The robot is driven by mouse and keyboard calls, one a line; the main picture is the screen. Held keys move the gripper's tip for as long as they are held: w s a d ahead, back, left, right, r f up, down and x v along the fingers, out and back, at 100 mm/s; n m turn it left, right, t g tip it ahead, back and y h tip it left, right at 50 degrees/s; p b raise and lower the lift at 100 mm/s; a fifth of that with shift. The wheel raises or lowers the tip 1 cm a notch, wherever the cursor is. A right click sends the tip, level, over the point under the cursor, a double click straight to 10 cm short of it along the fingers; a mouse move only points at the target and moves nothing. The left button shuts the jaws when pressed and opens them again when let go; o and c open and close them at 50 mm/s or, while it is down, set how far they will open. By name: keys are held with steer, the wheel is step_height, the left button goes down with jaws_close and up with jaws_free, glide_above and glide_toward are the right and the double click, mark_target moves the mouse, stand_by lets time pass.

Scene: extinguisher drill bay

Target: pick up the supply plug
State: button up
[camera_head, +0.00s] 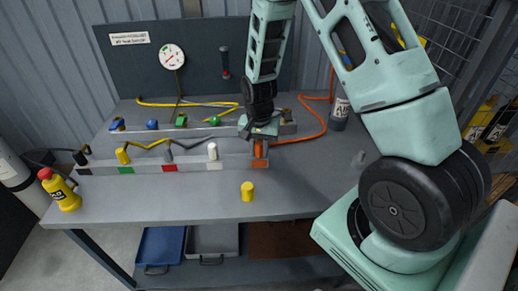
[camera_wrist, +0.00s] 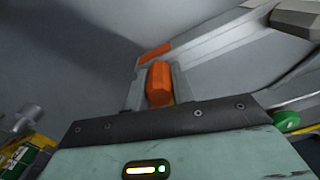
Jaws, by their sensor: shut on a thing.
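An orange plug (camera_head: 259,149) is at the front rail, above the rail's orange patch. My gripper (camera_head: 258,138) points down over it and is shut on it. In the wrist view the orange plug (camera_wrist: 158,84) stands between the two grey fingers, its lower part hidden by the gripper body. I cannot tell whether it still touches the rail. No label marks any piece as the supply plug. A yellow plug (camera_head: 247,191) stands on the bench in front of the rail.
The front rail (camera_head: 190,166) carries a yellow plug (camera_head: 122,156) and a white plug (camera_head: 213,151). Behind it, a rear rail (camera_head: 135,136) has blue and green fittings. A yellow bottle (camera_head: 61,191) stands at the bench's left edge. The bench front is mostly clear.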

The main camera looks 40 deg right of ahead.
step_height(320, 180, up, 10)
steer(key=shift+b, duration=0.45)
